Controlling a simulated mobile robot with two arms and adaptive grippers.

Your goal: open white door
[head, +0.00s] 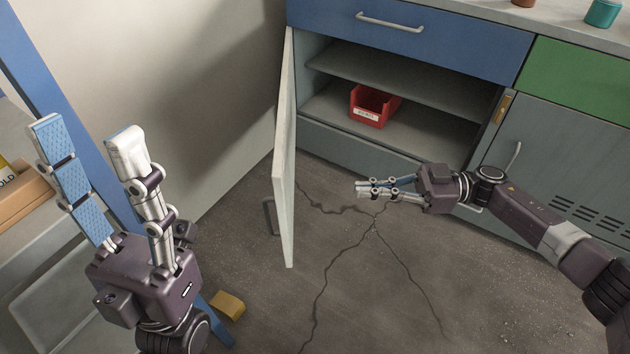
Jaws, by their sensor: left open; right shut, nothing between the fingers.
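The white door (284,150) stands swung wide open on the left side of the cabinet, seen nearly edge-on. Its grey handle (268,216) shows at the lower left of the door. The open cabinet shows a grey shelf (400,75) and a red bin (375,104) with a white label. My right gripper (360,188) is shut and empty, in front of the cabinet opening and to the right of the door, apart from it. My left gripper (84,132) is open and empty, pointing up, to the left of the door and apart from it.
A blue drawer (450,40) with a handle is above the opening. A grey door (560,150) and green drawer (590,85) are at the right. A blue post (70,110) and shelving with a box (20,195) stand left. A yellow block (228,304) is low down. Cracked floor is clear.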

